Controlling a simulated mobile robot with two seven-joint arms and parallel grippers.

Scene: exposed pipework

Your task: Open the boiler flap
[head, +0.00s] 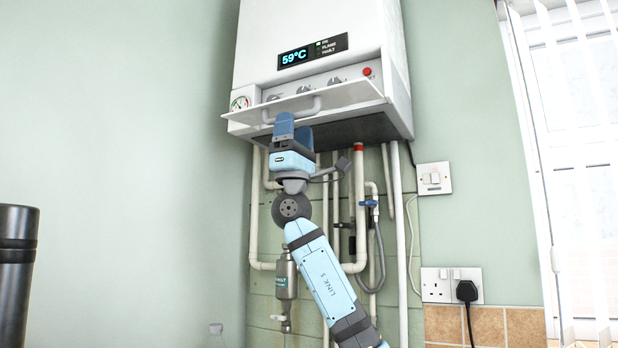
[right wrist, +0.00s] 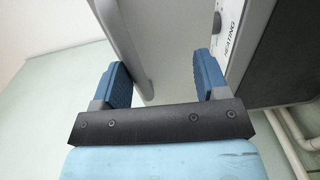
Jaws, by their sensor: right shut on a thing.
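The white boiler (head: 315,40) hangs on the wall in the head view. Its flap (head: 345,95), a pale panel along the lower front, is tilted outward from the front, with the control knobs showing above it. The flap's handle (head: 312,109) is a pale bar on its outer face. My right gripper (head: 284,124) reaches up from below and is shut on the handle near its left end. In the right wrist view the two blue fingers (right wrist: 165,80) stand apart with pale grey parts between them; the exact contact is partly hidden. My left gripper is not in view.
Pale pipes (head: 360,210) and a grey filter canister (head: 286,278) are below the boiler, close to my right arm. A switch (head: 434,178) and a double socket (head: 452,285) with a black plug are at right. The wall left of the boiler is clear.

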